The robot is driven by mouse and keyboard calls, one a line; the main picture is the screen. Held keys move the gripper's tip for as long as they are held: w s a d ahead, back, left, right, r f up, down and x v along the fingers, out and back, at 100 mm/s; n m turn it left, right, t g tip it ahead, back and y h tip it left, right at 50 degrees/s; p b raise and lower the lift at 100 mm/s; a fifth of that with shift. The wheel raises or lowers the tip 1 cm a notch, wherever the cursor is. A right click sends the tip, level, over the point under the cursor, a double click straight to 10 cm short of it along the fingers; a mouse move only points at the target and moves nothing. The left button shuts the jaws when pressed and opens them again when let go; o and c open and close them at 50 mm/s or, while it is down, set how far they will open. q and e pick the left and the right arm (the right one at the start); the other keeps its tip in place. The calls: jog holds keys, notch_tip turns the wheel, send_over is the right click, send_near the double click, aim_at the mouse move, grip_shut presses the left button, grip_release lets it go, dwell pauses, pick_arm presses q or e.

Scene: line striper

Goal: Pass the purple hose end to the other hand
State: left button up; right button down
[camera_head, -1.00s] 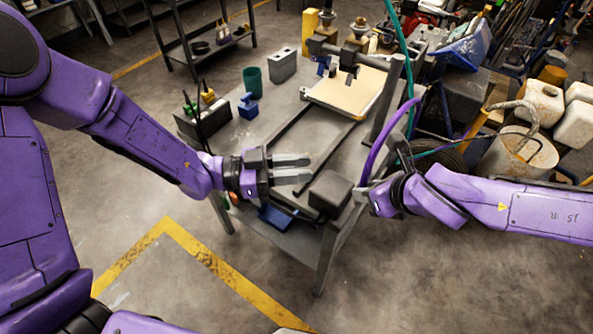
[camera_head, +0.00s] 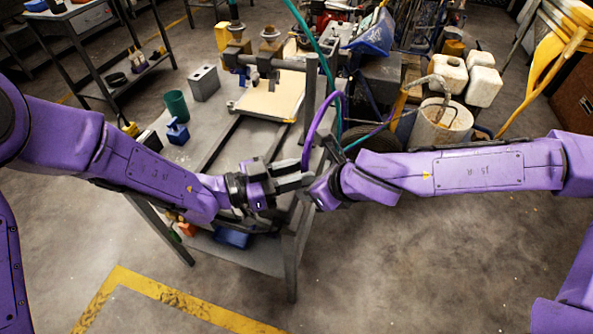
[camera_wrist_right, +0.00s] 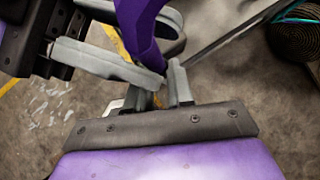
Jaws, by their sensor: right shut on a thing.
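The purple hose end (camera_head: 312,132) curves down to my right gripper (camera_head: 322,172) in the head view. In the right wrist view my right gripper (camera_wrist_right: 166,88) is shut on the purple hose (camera_wrist_right: 138,28). My left gripper (camera_head: 292,174) is close beside it, pointing right, with its fingers apart. In the right wrist view the left gripper's fingers (camera_wrist_right: 142,50) lie on either side of the hose, just beyond my right fingertips. Whether they touch the hose cannot be told. The tip of the hose is hidden.
A metal work table (camera_head: 205,150) with a pale board (camera_head: 270,98), a green cup (camera_head: 176,105) and a grey block (camera_head: 204,83) lies behind my grippers. A green hose (camera_head: 305,28) hangs nearby. A bucket (camera_head: 440,125) and white jugs (camera_head: 483,86) stand at right.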

pick_arm(q)
grip_shut()
pick_arm(e)
jog(key=c, duration=0.9)
grip_release()
